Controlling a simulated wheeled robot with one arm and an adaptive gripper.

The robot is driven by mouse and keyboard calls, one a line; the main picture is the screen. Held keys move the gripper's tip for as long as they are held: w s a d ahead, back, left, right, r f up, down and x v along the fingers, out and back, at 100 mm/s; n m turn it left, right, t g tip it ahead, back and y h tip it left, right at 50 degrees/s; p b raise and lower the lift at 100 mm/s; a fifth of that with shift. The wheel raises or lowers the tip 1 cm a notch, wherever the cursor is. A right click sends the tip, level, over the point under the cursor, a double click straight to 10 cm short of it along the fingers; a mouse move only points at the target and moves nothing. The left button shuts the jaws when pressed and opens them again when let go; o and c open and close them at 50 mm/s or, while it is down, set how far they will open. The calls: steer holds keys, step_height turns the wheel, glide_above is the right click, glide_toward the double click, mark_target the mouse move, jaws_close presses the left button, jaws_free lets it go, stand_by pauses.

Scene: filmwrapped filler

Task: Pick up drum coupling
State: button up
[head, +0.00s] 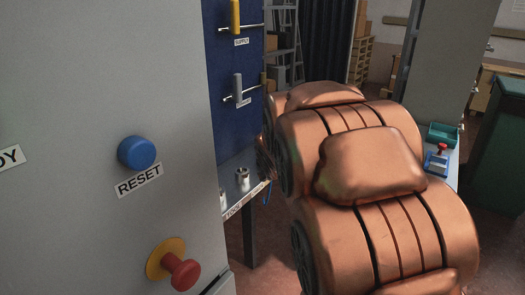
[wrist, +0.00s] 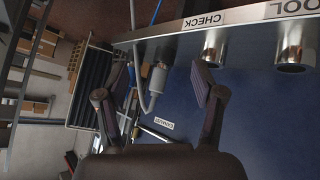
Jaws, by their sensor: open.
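In the wrist view, a pale grey cylindrical fitting (wrist: 157,79) sits at the end of a thin blue hose, beside a curved grey rod; it looks like the drum coupling. It appears between the fingers of my gripper (wrist: 165,82), which are apart with nothing clamped. I cannot tell how far beyond the fingertips it is. In the head view, my copper arm hides the gripper and the fitting. Only a bit of blue hose (head: 267,192) shows at the shelf end.
A metal shelf (head: 238,162) carries shiny open cylinders (head: 243,175); they show upside down in the wrist view (wrist: 213,47). A blue panel (head: 222,115) with valve handles stands behind. A grey cabinet (head: 90,90) with RESET and red buttons fills the left. A blue-and-red item and green tray (head: 442,133) stand right.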

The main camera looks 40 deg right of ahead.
steer(key=w+d+n+t+y, duration=0.1)
steer(key=w+d+t+y, duration=0.2)
steer(key=w, duration=0.1)
steer(key=w+d+n+t+y, duration=0.2)
steer(key=w+d+t, duration=0.1)
steer(key=w+t, duration=0.1)
steer(key=w+d+n+t+y+b, duration=0.1)
steer(key=w+d+t+y, duration=0.2)
steer(key=w, duration=0.1)
steer(key=shift+w+d+f+n+y, duration=0.2)
steer(key=shift+w+d+n+y, duration=0.1)
steer(key=shift+w+n, duration=0.1)
steer(key=shift+w+a+f+p, duration=0.15)
steer(key=shift+w+a+p, duration=0.1)
steer(key=shift+w, duration=0.7)
steer(key=shift+w+a+f+p, duration=0.15)
steer(key=shift+w+p, duration=0.15)
steer(key=shift+w, duration=0.6)
steer(key=shift+w+a+f+p, duration=0.15)
steer(key=shift+w+a+p, duration=0.1)
steer(key=shift+w, duration=0.7)
jaws_close()
